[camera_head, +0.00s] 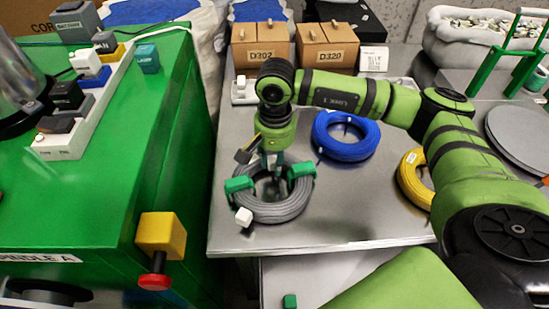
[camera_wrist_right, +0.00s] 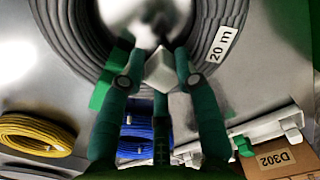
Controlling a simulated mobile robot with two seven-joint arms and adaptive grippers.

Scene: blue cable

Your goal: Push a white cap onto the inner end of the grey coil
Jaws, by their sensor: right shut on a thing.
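The grey coil (camera_head: 281,212) lies flat on the metal table, with green clips (camera_head: 239,184) around its ring. A white cap (camera_head: 243,216) sits at the front left of the coil's outer side. My right gripper (camera_head: 270,172) points down over the coil's open middle. In the right wrist view its fingertips (camera_wrist_right: 156,76) are shut on another white cap (camera_wrist_right: 161,71), beside the inner edge of the coil (camera_wrist_right: 82,35). The coil's inner end is not clear in either view; the gripper hides part of the middle. My left gripper is not in view.
A blue coil (camera_head: 345,148) lies behind right of the grey coil, and a yellow coil (camera_head: 411,180) farther right. Cardboard boxes (camera_head: 262,54) stand at the back. A green machine (camera_head: 110,190) is at the left. The table front (camera_head: 360,222) is clear.

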